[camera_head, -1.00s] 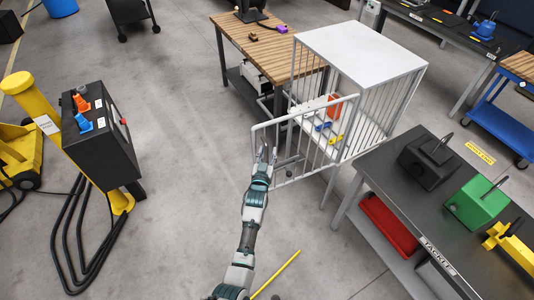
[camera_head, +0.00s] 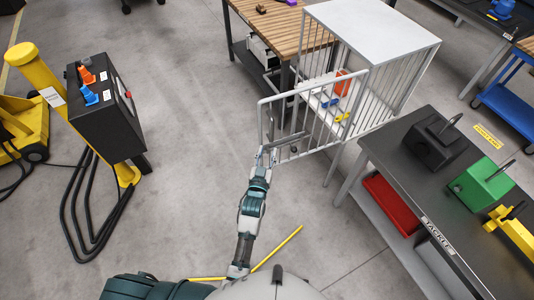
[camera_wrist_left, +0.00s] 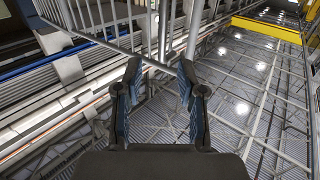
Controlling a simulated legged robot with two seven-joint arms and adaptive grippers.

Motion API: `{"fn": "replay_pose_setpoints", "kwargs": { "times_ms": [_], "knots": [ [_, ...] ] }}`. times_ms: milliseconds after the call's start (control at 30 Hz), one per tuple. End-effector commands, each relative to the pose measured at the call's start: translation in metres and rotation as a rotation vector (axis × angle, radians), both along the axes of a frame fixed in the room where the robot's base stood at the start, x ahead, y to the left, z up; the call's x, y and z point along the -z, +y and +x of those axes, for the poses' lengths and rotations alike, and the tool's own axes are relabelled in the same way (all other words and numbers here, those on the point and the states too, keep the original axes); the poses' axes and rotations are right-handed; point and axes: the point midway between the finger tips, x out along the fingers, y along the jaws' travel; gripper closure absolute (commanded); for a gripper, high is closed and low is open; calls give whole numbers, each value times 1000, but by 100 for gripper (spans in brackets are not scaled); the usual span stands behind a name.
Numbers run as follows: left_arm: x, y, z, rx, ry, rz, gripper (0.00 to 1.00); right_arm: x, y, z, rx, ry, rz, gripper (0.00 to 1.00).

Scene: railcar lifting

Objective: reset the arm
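My left arm reaches forward from the bottom of the head view. Its gripper (camera_head: 267,155) is at the lower left corner of the white barred cage door (camera_head: 313,117), which stands swung open. In the left wrist view the two dark fingers (camera_wrist_left: 158,75) are apart, with nothing clearly held between them. Pale bars show just beyond the fingertips there. Whether a finger touches the door is not clear. My right gripper is not in view.
The cage (camera_head: 371,38) holds small coloured items. A dark table (camera_head: 460,185) with black, green and yellow blocks is at the right. A black control box (camera_head: 105,112) on a yellow post is at the left. Open floor lies between.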

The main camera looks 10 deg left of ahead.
Motion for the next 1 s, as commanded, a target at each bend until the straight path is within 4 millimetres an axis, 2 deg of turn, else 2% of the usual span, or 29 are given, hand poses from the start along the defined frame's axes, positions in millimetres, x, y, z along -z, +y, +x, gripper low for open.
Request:
{"fn": "replay_pose_setpoints", "kwargs": {
  "times_ms": [467,533,600,667,767,800,867,900,967,1000],
  "knots": [
    [0,0,0,0,-1,0,61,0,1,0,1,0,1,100],
    [3,0,0,2,5,0,61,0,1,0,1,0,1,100],
    [16,-2,-2,10,29,5,61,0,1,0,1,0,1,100],
    [40,-6,-5,24,70,12,61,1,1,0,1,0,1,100],
    [103,-12,-17,58,183,31,61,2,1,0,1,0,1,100],
    [134,-13,-26,74,240,41,61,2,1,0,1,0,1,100],
    [183,-14,-43,95,329,52,61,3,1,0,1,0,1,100],
    [214,-13,-57,108,390,62,61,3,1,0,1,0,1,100],
    [260,-10,-80,124,478,74,61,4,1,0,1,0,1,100],
    [289,-6,-98,133,538,83,61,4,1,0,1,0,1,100]
  ]
}}
